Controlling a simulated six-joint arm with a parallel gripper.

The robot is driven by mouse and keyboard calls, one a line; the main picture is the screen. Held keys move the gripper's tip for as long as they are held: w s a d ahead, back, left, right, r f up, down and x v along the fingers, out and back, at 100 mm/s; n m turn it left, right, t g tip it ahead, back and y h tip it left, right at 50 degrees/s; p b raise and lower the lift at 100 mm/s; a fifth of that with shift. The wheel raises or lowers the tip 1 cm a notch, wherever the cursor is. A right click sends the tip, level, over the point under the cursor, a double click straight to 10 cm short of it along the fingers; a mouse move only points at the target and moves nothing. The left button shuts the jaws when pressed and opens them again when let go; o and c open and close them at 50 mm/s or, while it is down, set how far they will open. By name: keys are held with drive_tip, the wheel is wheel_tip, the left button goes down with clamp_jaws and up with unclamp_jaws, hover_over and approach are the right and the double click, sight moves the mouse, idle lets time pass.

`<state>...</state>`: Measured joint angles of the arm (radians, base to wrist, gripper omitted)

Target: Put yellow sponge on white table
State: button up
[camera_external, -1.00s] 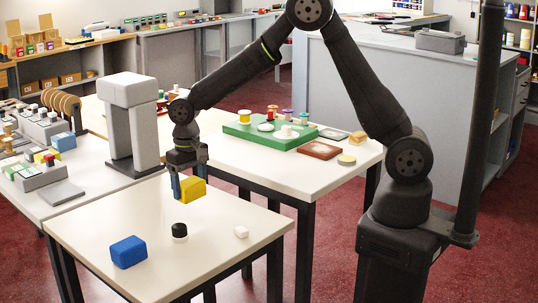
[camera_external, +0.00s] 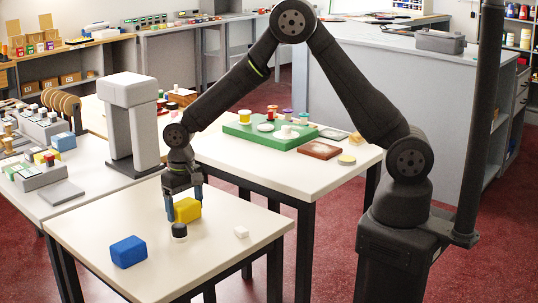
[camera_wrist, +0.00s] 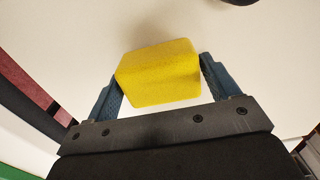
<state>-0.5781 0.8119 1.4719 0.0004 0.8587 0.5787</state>
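The yellow sponge (camera_external: 187,210) is a block low over the white table (camera_external: 105,220), or resting on it; I cannot tell if it touches. My gripper (camera_external: 184,208) points down with one finger on each side of the sponge. In the wrist view, the sponge (camera_wrist: 158,75) sits between the two blue fingers of my gripper (camera_wrist: 161,68), which appear shut on it. Pale table surface (camera_wrist: 270,60) shows around and behind the sponge in that view.
A grey arch-shaped stand (camera_external: 130,115) rises behind. The table's front part is clear.

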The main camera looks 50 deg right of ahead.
sight(184, 203)
drive_tip(key=shift+o, duration=0.8)
drive_tip(key=shift+r, duration=0.1)
wheel_tip(184, 203, up, 11)
drive_tip(key=shift+r, duration=0.4)
drive_tip(key=shift+c, duration=0.6)
drive_tip(key=shift+r, duration=0.2)
drive_tip(key=c, duration=0.3)
